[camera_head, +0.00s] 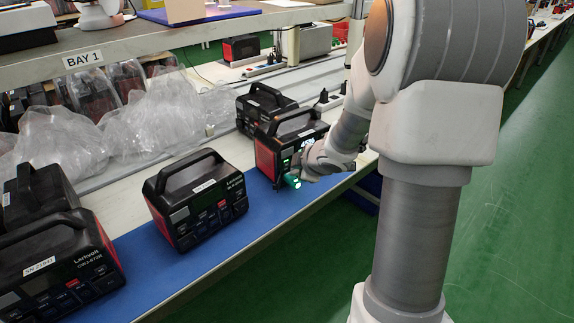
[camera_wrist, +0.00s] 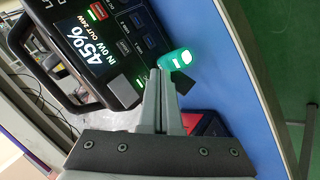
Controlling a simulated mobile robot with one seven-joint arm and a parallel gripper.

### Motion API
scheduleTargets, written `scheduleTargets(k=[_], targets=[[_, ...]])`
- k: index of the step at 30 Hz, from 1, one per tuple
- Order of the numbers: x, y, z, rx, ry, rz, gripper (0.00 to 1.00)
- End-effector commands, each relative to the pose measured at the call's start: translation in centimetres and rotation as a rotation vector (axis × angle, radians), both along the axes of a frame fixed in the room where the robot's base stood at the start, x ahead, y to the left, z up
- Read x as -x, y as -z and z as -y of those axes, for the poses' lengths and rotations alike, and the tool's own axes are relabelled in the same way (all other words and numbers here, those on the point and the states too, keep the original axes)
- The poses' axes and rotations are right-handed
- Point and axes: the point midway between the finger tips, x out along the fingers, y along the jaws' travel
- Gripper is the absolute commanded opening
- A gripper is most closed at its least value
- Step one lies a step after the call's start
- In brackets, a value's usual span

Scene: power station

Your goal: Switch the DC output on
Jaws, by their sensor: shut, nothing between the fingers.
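A black and red power station (camera_head: 268,150) stands on the blue mat at the far end of the row, with my gripper (camera_head: 303,168) at its front. In the wrist view the same power station (camera_wrist: 125,45) has a lit screen (camera_wrist: 90,42) showing 45% and in/out watts. Small green lights glow on its panel. A teal stick (camera_wrist: 175,60) with a glowing white-green end sticks out from the front; it also shows in the head view (camera_head: 292,181). My gripper (camera_wrist: 160,75) is shut and empty, its tips close to the panel beside the stick. Contact cannot be told; the tips hide part of the panel.
Other power stations stand along the bench: one in the middle (camera_head: 195,200), two at the left (camera_head: 60,265), one behind (camera_head: 262,105). Clear plastic wrap (camera_head: 150,125) lies behind them. A shelf marked BAY 1 (camera_head: 130,50) hangs above. Green floor is open at the right.

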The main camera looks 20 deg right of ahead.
Motion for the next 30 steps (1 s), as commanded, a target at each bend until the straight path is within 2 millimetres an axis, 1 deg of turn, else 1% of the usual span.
scheduleTargets(k=[7,21,25,30], targets=[[0.3,0.0,0.1,0.001,0.001,0.000,0.00],[4.7,-0.1,1.3,0.001,0.002,-0.001,0.00],[5.6,0.0,1.5,0.001,0.001,0.000,0.00],[5.8,0.0,1.5,0.001,-0.001,0.000,0.00]])
